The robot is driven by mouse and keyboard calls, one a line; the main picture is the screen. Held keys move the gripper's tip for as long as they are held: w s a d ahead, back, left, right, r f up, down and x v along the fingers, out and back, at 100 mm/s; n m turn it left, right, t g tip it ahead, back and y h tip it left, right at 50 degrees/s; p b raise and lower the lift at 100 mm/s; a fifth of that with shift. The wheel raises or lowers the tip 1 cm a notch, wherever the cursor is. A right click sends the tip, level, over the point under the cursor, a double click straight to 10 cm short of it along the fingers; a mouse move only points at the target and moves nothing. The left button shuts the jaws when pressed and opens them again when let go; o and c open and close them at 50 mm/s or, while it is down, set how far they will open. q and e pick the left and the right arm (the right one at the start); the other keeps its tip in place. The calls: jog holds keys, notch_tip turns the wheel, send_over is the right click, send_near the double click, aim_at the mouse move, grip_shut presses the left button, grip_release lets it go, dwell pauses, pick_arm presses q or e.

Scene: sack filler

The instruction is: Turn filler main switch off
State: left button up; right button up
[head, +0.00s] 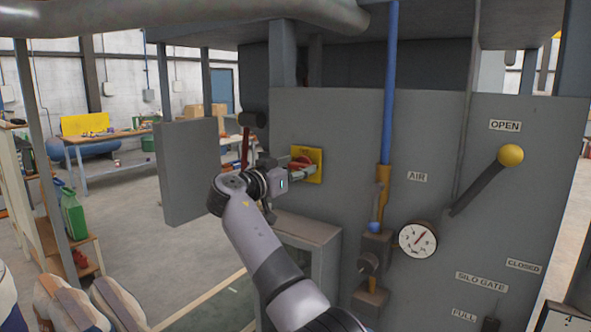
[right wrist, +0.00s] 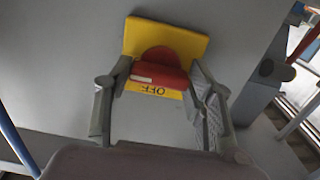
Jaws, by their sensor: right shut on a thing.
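The main switch is a red rotary handle (right wrist: 160,63) on a yellow plate (right wrist: 165,38), fixed to the grey filler panel. In the right wrist view the plate carries the word OFF, upside down. In the head view the yellow plate (head: 317,154) shows with the red handle partly hidden by my gripper. My right gripper (right wrist: 158,76) is shut on the red handle, one finger on each side of it. It also shows in the head view (head: 300,169), reaching in from the lower middle. My left gripper is in neither view.
To the right are a blue pipe (head: 390,80), a gauge (head: 418,238) and a lever with a yellow knob (head: 510,155). A grey panel (head: 187,170) stands left of my arm. A wooden shelf with a green can (head: 73,213) is at far left. Open floor lies between.

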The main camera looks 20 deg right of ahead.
jog(key=shift+n, duration=0.4)
jog(key=n, duration=0.3)
jog(key=shift+r+n, duration=0.1)
jog(key=shift+n, duration=0.3)
jog(key=n, duration=0.4)
jog(key=shift+p, duration=0.35)
jog(key=n+p, duration=0.1)
jog(key=n, duration=0.4)
jog(key=shift+r, duration=0.1)
jog(key=n+p, duration=0.2)
jog(key=n, duration=0.2)
jog(key=shift+n, duration=0.3)
jog(key=o, duration=1.2)
jog(key=shift+a, duration=0.1)
jog(key=shift+c, duration=0.2)
